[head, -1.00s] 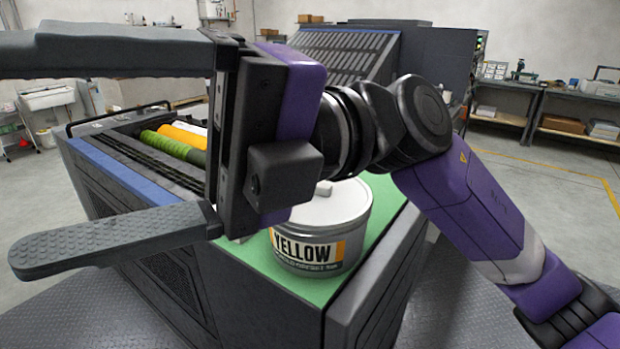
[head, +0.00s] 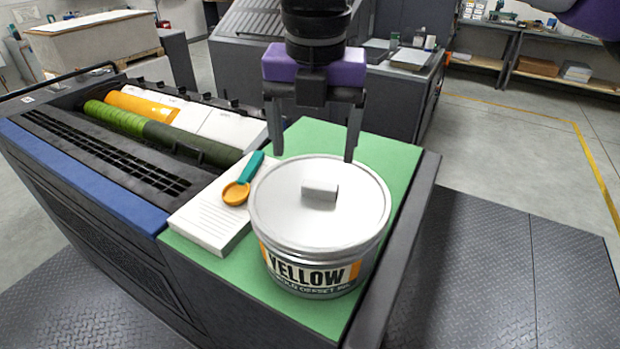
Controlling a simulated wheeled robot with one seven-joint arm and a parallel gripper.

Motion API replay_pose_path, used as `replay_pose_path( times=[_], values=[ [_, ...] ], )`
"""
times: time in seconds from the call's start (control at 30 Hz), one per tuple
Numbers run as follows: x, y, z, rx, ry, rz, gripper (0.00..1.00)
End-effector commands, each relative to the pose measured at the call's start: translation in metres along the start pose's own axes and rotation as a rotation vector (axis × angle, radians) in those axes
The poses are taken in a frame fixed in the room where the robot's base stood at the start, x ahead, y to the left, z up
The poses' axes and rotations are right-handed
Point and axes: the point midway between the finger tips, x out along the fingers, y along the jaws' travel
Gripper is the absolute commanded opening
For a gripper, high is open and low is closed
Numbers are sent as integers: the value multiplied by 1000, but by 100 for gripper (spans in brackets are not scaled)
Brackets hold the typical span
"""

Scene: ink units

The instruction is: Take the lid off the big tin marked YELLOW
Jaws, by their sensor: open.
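The big tin marked YELLOW (head: 312,272) stands upright on the green top at the end of the machine. Its pale flat lid (head: 285,205) is on, with a small block-shaped knob (head: 320,190) in the middle. My gripper (head: 313,157) points down with its two fingers apart and nothing between them. In the picture its fingertips show just behind the lid's far edge, above the knob. I cannot tell their exact height over the lid.
A white pad (head: 207,222) lies left of the tin, with a teal-handled orange scoop (head: 240,188) on it. Rollers (head: 140,115) lie in the machine further left. The green top (head: 385,160) is bare at the back right. A paper stack (head: 90,45) stands behind.

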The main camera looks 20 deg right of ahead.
Motion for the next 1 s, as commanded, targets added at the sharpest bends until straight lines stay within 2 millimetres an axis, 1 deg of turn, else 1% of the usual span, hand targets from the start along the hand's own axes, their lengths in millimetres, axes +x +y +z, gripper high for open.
replay_pose_path(
  times=[0.1, 0.27, 0.57, 0.8, 0.9, 1.0],
  values=[
    [0, -10, 3, 72, -16, -40, 80],
    [5, -12, 3, 113, -13, -47, 80],
    [34, -11, 2, 110, -10, -45, 80],
    [68, -11, 3, 110, -10, -44, 80],
    [76, -11, 3, 109, -12, -43, 80],
    [78, -11, 3, 109, -13, -42, 80]
  ],
)
